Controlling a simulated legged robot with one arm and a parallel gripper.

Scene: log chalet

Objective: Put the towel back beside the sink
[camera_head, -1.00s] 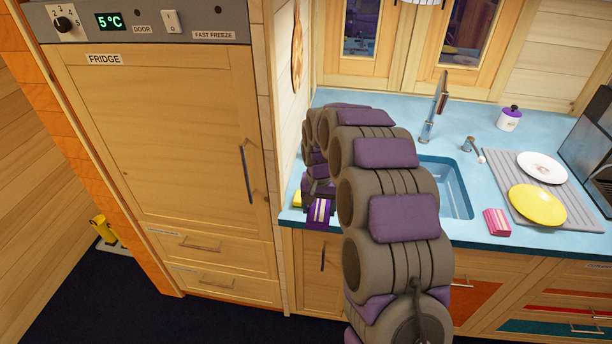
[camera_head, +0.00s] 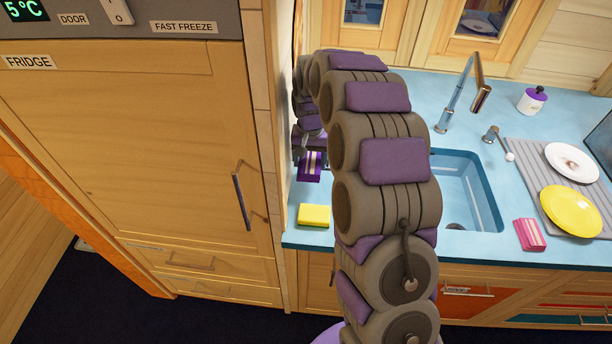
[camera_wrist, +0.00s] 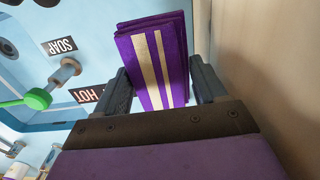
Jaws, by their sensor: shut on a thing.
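The folded purple towel with cream stripes (camera_wrist: 150,62) is between the two fingers of my gripper (camera_wrist: 162,84) in the wrist view. In the head view the towel (camera_head: 310,167) hangs from my gripper (camera_head: 311,150) over the left end of the blue counter (camera_head: 300,237), close to the side wall. My gripper is shut on it. The sink (camera_head: 468,190) is to its right, with its left part hidden behind my arm. I cannot tell whether the towel touches the counter.
A yellow sponge (camera_head: 314,215) lies near the counter's front left edge. The tall fridge (camera_head: 130,150) stands left.

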